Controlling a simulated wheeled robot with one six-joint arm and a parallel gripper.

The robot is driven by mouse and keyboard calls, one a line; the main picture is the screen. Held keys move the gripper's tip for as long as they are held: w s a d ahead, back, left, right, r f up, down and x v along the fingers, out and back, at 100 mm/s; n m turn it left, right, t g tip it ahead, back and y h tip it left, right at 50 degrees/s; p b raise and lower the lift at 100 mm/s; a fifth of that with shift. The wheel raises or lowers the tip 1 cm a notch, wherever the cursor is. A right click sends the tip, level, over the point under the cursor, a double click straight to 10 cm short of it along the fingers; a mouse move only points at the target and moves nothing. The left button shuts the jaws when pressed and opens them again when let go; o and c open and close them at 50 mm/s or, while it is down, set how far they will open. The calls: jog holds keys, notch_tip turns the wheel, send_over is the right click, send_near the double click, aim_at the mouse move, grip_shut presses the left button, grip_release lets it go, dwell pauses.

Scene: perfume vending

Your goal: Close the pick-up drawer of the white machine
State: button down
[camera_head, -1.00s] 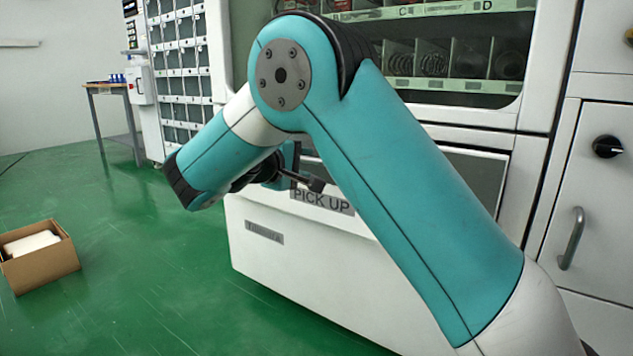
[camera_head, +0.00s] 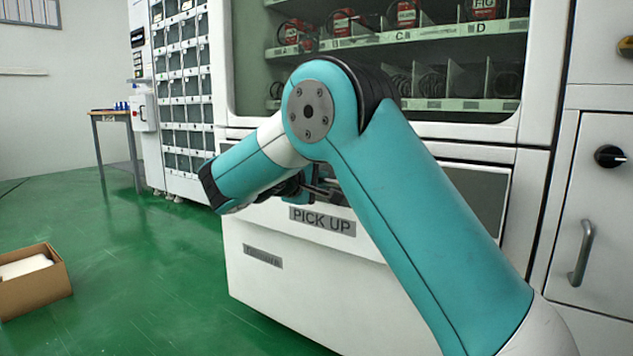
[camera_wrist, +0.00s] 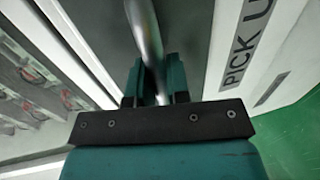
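The white machine (camera_head: 545,90) fills the middle and right of the head view. Its pick-up section has a PICK UP label (camera_head: 322,221) above a broad white lower front (camera_head: 310,295). My gripper (camera_head: 325,189) is just above the label, partly hidden by my arm. In the wrist view a silver bar (camera_wrist: 146,35) runs between the two teal fingers of my gripper (camera_wrist: 155,82). I cannot tell whether the fingers press on the bar. The PICK UP label (camera_wrist: 244,42) is to their right. My arm hides much of the pick-up section, and how far the drawer stands out is unclear.
A cardboard box (camera_head: 35,295) sits on the green floor at left. A small table (camera_head: 112,116) and a locker-like cabinet (camera_head: 182,95) stand at the back left. A grey door handle (camera_head: 581,252) and black knob (camera_head: 608,156) are at right. The floor before the cabinet is clear.

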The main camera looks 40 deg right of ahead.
jog(key=shift+w+d+r+p, duration=0.2)
jog(key=shift+d+p, duration=0.2)
jog(key=shift+p, duration=0.15)
jog(key=p+x, duration=0.2)
jog(key=x, duration=0.1)
jog(key=shift+d+r, duration=0.15)
jog(key=c, duration=1.1)
grip_release()
jog(key=shift+d, duration=0.15)
